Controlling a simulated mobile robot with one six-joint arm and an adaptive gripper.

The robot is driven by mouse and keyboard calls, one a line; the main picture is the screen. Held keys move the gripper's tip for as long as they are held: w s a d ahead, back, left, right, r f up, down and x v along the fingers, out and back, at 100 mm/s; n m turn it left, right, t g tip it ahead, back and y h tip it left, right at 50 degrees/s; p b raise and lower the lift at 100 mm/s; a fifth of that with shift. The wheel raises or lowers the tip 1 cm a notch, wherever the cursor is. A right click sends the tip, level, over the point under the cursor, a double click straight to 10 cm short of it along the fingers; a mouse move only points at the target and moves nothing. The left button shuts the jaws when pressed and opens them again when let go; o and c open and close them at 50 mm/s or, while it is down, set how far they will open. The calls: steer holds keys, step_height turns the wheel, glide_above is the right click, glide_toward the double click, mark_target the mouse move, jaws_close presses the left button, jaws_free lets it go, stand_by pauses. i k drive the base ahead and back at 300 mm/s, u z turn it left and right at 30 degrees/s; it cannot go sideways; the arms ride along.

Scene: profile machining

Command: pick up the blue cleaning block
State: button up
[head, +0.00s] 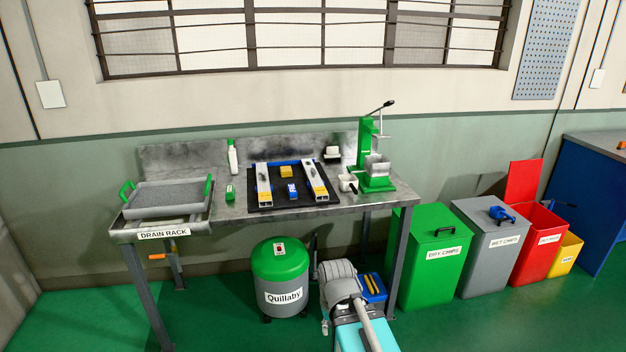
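A small blue block (292,191) with a pale marking lies on the black mat (276,206) on the metal workbench (240,212). It sits between two silver profiles, the left profile (264,184) and the right profile (315,180), apart from both. A yellow block (286,172) lies just behind it. A blue bar (281,163) runs along the back of the mat. My folded grey arm shows at the bottom, in front of and below the bench. I cannot make out my gripper's fingers.
A green press (372,158) stands at the bench's right end, with a small white cup (348,183) beside it. A green block (230,193), a white bottle (233,158) and a drain rack (165,212) are left. Bins stand right; a green-lidded drum (281,262) stands below.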

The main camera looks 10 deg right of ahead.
mark_target(291, 189)
steer(key=u, duration=0.05)
steer(key=i, duration=1.55)
steer(key=z, duration=0.6)
